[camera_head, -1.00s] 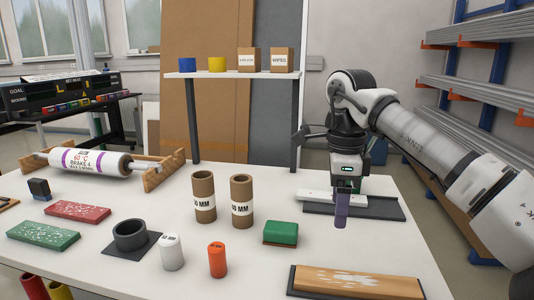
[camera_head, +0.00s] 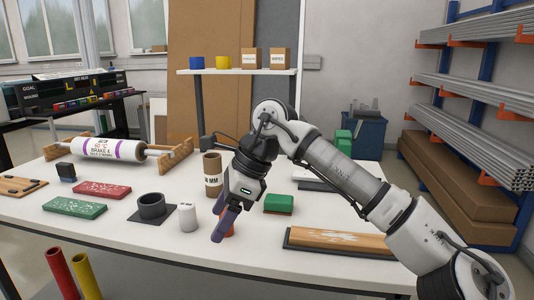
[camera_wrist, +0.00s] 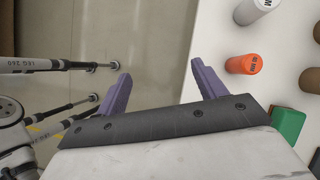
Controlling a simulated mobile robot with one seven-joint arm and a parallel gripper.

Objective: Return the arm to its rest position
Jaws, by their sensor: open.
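My gripper (camera_head: 224,226) hangs over the front part of the white table, pointing down and to the left in the head view. In the wrist view its two purple fingers (camera_wrist: 162,88) stand wide apart with nothing between them. The arm bends from the lower right up to an elbow and down to the gripper. The gripper partly hides the orange cylinder (camera_head: 229,222) in the head view. In the wrist view the orange cylinder (camera_wrist: 244,64) lies to the right of the fingers, apart from them. The space between the fingers shows floor beyond the table edge.
On the white table (camera_head: 150,245) stand a white cylinder (camera_head: 187,217), a black ring (camera_head: 151,206), a cardboard tube (camera_head: 212,178), a green block (camera_head: 279,203) and a wooden board (camera_head: 340,241). Red (camera_head: 60,272) and yellow (camera_head: 87,277) tubes stand before the table. Shelving (camera_head: 470,90) is at right.

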